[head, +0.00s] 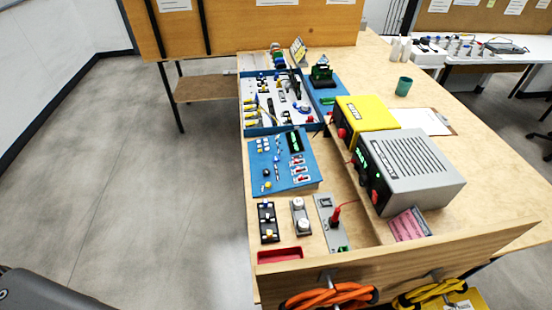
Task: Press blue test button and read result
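A blue panel (281,152) lies on the wooden bench, left of the middle. It carries a dark display with green marks (294,141), white buttons, red-and-white switches and small round parts. One small dark round part (267,172), perhaps a button, sits near its lower left. I cannot tell for sure whether it is the blue test button. The display text is too small to read. Neither of my grippers is in view. A dark grey shape at the bottom left corner is probably part of my own arm.
Yellow (365,113) and grey (417,167) instruments stand right of the panel. In front lie switch blocks (268,222), a plate with a red plug (336,213) and a red tray (280,255). A raised wooden board (400,255) edges the bench front; orange cable (330,297) hangs there.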

